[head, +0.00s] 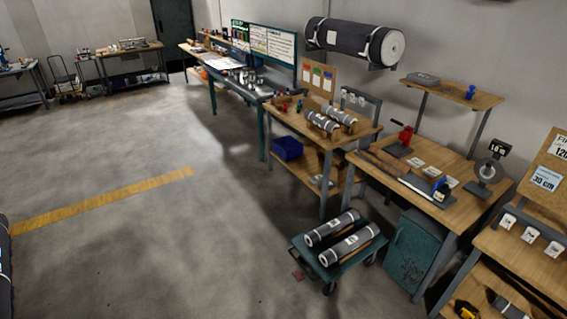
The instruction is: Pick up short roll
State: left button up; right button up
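Two short grey rolls with pale bands lie side by side on a wooden table; one short roll (340,115) is at the back right and another short roll (321,122) is nearer. Two longer grey rolls lie on a low teal cart (329,275) on the floor: one long roll (331,228) and a second long roll (347,245) in front of it. A very large roll (345,38) rests on wall brackets above. Neither of my grippers is in view, so I cannot tell whether they are open or shut.
A workbench (375,162) with a red-handled tool (405,137) stands right of the rolls' table (362,135). A blue bin (287,148) sits on that table's lower shelf. A teal cabinet (412,255) is under the workbench. The grey floor (150,230) at left is open.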

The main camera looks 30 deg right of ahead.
aim_at(327, 258)
jog(key=z, duration=0.85)
jog(key=i, duration=1.1)
jog(key=z, duration=1.15)
